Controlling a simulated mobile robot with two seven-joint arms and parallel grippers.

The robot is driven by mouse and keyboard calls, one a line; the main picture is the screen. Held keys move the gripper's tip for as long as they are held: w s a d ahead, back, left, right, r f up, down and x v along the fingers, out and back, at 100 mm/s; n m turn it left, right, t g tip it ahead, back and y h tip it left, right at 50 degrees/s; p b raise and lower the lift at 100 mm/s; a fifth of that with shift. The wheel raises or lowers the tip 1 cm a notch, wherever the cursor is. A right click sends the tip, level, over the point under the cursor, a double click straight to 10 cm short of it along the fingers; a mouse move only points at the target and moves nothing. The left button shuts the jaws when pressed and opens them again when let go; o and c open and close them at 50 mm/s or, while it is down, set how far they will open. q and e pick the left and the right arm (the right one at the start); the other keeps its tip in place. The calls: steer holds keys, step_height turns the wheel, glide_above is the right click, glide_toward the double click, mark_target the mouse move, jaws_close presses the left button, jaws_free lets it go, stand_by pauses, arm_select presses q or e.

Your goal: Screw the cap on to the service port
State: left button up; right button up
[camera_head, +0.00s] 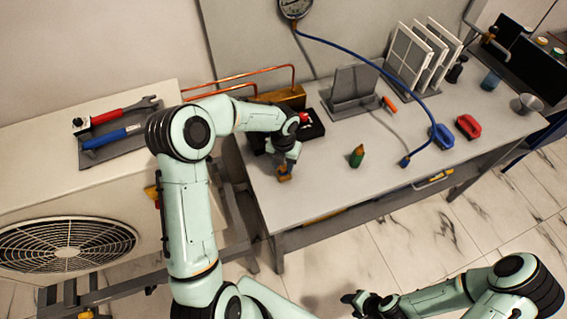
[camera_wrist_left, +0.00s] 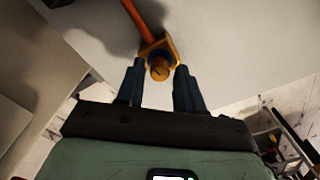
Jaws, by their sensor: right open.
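My left gripper (camera_head: 286,168) points down over the near left part of the workbench. In the left wrist view, its blue fingers (camera_wrist_left: 160,70) stand apart. A small yellow-brass round piece (camera_wrist_left: 159,68) shows between and just beyond the fingertips, with a gap on each side. It sits on a yellow base with a dark blue ring, joined to an orange bar (camera_wrist_left: 137,20). In the head view, the brass-coloured piece (camera_head: 285,178) shows just under the gripper. I cannot tell which part is cap and which is port. My right gripper (camera_head: 358,299) is open and empty, off the bench's front.
A black tray (camera_head: 313,127) lies behind my left wrist.

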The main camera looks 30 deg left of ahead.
arm_select(q)
steer(key=n, duration=0.4)
steer(key=shift+n+b, duration=0.3)
steer(key=shift+n, duration=0.4)
steer(key=n, duration=0.3)
steer(key=shift+n, duration=0.3)
steer(key=shift+n+b, duration=0.3)
steer(key=shift+n, duration=0.3)
steer(key=n, duration=0.3)
steer(key=shift+n+b, duration=0.3)
steer(key=shift+n, duration=0.6)
steer(key=n, duration=0.3)
steer(key=shift+n+b, duration=0.3)
steer(key=shift+n, duration=0.5)
arm_select(e)
steer(key=s+f, duration=0.3)
steer(key=shift+s+f, duration=0.1)
steer(key=shift+s, duration=0.15)
